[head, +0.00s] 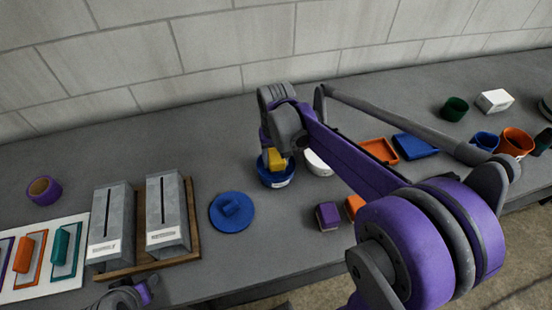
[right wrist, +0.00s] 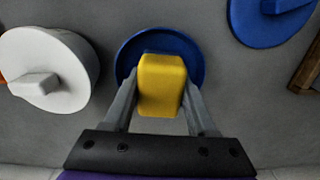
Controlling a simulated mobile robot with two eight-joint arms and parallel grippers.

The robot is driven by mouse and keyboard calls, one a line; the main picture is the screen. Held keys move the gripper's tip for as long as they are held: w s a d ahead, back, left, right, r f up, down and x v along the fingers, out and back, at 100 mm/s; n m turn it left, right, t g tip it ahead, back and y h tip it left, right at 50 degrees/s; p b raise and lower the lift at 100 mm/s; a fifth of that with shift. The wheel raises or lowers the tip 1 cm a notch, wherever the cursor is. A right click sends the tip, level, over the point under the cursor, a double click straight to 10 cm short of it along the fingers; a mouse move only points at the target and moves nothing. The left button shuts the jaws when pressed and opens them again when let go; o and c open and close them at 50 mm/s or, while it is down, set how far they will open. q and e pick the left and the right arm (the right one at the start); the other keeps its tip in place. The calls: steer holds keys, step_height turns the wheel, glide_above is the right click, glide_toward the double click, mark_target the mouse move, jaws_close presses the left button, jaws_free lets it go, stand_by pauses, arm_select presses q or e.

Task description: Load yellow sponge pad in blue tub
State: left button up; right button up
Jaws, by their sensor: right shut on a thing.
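The yellow sponge pad (head: 277,158) is held between the fingers of my right gripper (head: 273,152). The right wrist view shows the pad (right wrist: 162,82) gripped from both sides. The blue tub (head: 277,180) stands on the bench directly below the pad. In the right wrist view the tub's round rim (right wrist: 196,58) shows behind the pad. The pad's lower end overlaps the tub's opening; I cannot tell whether it touches the bottom. My left gripper (head: 128,294) shows only in part at the lower edge of the head view, its fingers unclear.
A blue round lid (head: 232,212) lies left of the tub. Two grey metal boxes (head: 166,215) stand on a wooden board at left. Bare bench lies behind the tub.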

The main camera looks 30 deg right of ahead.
mark_target(276, 155)
stand_by(0.4)
steer(key=shift+r+p, duration=1.75)
steer(key=shift+r, duration=1.75)
arm_select(q)
steer(key=r, duration=0.1)
steer(key=w+r, duration=0.1)
steer(key=r, duration=0.1)
steer(key=w+r, duration=0.1)
steer(key=r, duration=0.1)
steer(key=shift+w, duration=0.15)
arm_select(e)
steer(key=shift+f, duration=0.1)
